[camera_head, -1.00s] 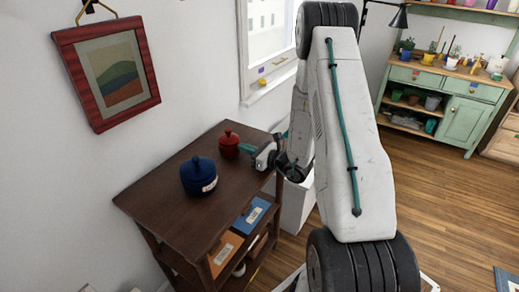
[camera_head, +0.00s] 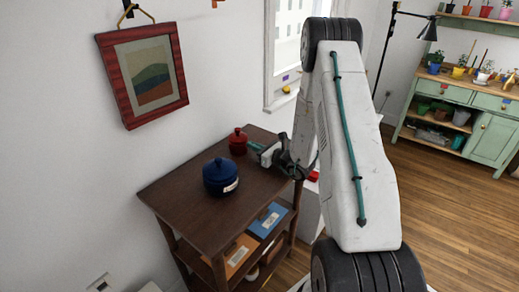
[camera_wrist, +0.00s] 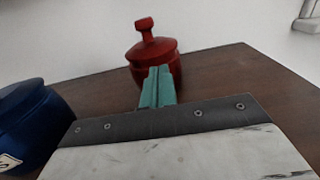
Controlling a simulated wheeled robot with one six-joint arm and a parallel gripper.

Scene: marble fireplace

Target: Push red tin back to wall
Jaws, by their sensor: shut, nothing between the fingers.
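The red tin (camera_head: 238,142), with a knobbed lid, stands upright near the back of the dark wooden table (camera_head: 190,206), close to the white wall. It also shows in the wrist view (camera_wrist: 153,49), straight ahead of the fingertips. My gripper (camera_head: 251,146) has its teal fingers shut and empty, pointing at the tin's near side from the right. In the wrist view the fingertips (camera_wrist: 157,82) overlap the tin's lower front and hide part of it. They look to be at or touching it. I cannot tell how much gap is left between tin and wall.
A blue lidded pot (camera_head: 221,177) with a white label stands on the table nearer the camera, left of the fingers in the wrist view (camera_wrist: 28,125). A framed picture (camera_head: 148,75) hangs on the wall. A blue box (camera_head: 270,219) sits on the shelf below.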

